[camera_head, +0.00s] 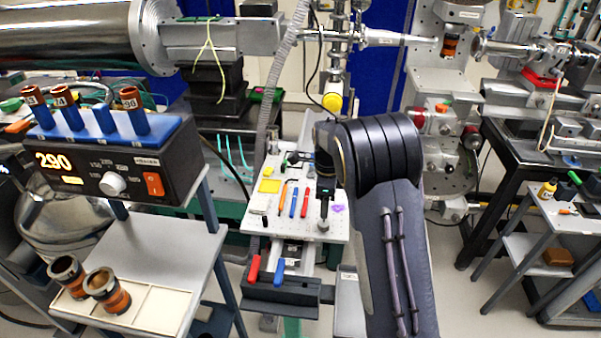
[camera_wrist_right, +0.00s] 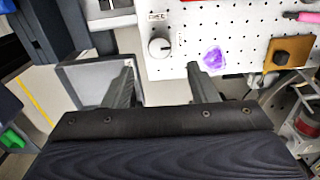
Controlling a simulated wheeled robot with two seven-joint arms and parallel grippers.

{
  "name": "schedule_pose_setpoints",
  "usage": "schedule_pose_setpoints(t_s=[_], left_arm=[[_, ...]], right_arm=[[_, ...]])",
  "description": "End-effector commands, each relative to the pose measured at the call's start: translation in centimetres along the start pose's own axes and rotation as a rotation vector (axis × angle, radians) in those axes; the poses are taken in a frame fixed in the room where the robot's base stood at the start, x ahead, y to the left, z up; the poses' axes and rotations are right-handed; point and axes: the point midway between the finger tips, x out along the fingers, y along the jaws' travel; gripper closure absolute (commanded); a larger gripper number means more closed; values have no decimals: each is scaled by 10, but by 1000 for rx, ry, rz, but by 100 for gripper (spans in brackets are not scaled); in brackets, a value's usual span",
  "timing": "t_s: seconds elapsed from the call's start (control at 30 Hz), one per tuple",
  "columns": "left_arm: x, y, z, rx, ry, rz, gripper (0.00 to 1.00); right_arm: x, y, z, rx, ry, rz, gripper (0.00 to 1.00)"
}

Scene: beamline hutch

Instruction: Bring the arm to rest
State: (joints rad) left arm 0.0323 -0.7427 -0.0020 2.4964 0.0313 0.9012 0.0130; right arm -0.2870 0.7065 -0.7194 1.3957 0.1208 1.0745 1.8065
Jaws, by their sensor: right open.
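My right arm (camera_head: 395,240) rises from the bottom of the head view and bends at a thick black joint, in front of the white perforated board. My right gripper (camera_wrist_right: 163,82) shows best in the right wrist view. Its two dark fingers are apart, with nothing between them. Beyond the fingers are the near edge of the board (camera_wrist_right: 190,25), a silver knob (camera_wrist_right: 159,47) and a purple mark (camera_wrist_right: 214,58). In the head view, the arm's own bulk makes the fingertips hard to pick out. My left gripper is not in view.
The board (camera_head: 270,215) holds several pens and small tools. A heater unit (camera_head: 125,165) with labelled tubes stands left, above a tray (camera_head: 165,310) with two copper-coloured cups. Beamline hardware (camera_head: 445,110) stands close right of my arm. A side table (camera_head: 565,215) is farther right, past open floor.

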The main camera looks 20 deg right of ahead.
Motion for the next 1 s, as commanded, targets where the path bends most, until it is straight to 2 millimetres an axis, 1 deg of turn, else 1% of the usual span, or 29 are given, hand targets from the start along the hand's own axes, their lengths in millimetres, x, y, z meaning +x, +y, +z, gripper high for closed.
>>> schedule_pose_setpoints(t_s=[0.13, 0.23, 0.27, 0.37, 0.47, 0.53, 0.67, 0.7, 0.77, 0.8, 0.83, 0.9, 1.0], left_arm=[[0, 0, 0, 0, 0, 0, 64], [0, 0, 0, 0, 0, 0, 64], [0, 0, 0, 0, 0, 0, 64], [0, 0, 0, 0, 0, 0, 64], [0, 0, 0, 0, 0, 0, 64], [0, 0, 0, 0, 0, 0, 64], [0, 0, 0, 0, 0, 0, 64], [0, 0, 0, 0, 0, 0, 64], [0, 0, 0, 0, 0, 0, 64], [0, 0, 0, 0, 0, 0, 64], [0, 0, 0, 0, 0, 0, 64], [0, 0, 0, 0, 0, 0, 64], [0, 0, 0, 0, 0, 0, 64]], right_arm=[[0, 0, 0, -2, -2, 1, 47], [-6, 6, -4, -36, -31, 5, 47], [-10, 11, -6, -60, -49, 8, 47], [-28, 33, -16, -190, -140, 6, 47], [-53, 67, -25, -395, -253, -28, 47], [-70, 95, -30, -560, -321, -75, 47], [-98, 149, -38, -882, -402, -210, 47], [-105, 166, -41, -983, -412, -258, 47], [-113, 192, -44, -1137, -411, -338, 47], [-117, 210, -47, -1240, -400, -392, 47], [-118, 222, -49, -1316, -387, -430, 47], [-119, 249, -53, -1480, -341, -515, 47], [-114, 280, -57, -1678, -257, -607, 47]])
